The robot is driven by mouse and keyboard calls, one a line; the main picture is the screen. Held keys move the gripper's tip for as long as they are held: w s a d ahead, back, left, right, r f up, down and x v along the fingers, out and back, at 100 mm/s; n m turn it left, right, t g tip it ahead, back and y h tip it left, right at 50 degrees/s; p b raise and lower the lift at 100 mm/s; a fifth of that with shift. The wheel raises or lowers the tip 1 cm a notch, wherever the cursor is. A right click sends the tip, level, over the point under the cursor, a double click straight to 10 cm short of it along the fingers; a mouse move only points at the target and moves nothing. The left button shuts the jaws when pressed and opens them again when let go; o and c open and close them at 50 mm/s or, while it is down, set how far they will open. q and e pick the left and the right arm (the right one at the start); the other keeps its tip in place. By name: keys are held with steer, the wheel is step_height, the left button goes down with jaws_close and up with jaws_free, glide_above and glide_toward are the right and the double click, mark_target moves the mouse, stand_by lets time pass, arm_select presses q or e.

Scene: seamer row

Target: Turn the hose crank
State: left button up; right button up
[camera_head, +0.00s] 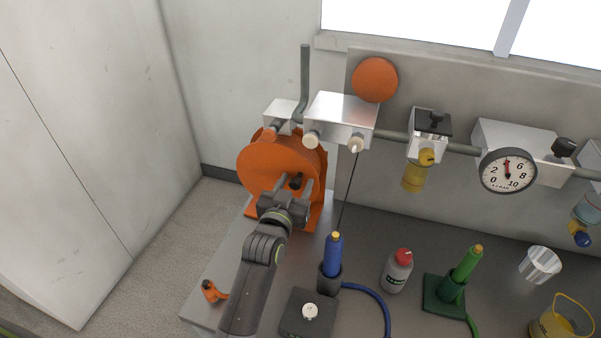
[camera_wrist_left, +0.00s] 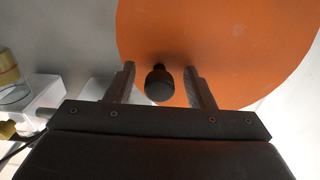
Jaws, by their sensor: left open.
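The orange hose reel (camera_head: 268,160) stands at the back left end of the bench, and its flat orange face fills much of the left wrist view (camera_wrist_left: 225,45). The dark crank knob (camera_head: 295,181) sticks out from that face. My left gripper (camera_head: 290,187) is open at the reel, with its fingers pointing at the face. In the left wrist view the knob (camera_wrist_left: 160,84) lies between the two fingers, with a visible gap on each side. The crank's arm is hidden. My right gripper is not in view.
A blue-handled tool (camera_head: 332,256) in a dark holder, a white bottle with red cap (camera_head: 397,270) and a green tool (camera_head: 466,265) stand right of my arm. A pressure gauge (camera_head: 507,171) hangs on the pipe above. An orange clamp-like part (camera_head: 212,291) lies at the left edge.

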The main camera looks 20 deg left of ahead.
arm_select(q)
steer(key=shift+w, duration=0.3)
steer(key=shift+s+r, duration=0.2)
steer(key=shift+s, duration=0.1)
steer(key=shift+c, duration=2.5)
jaws_close()
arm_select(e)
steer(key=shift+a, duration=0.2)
arm_select(q)
steer(key=shift+w+f, duration=0.1)
steer(key=shift+w, duration=0.05)
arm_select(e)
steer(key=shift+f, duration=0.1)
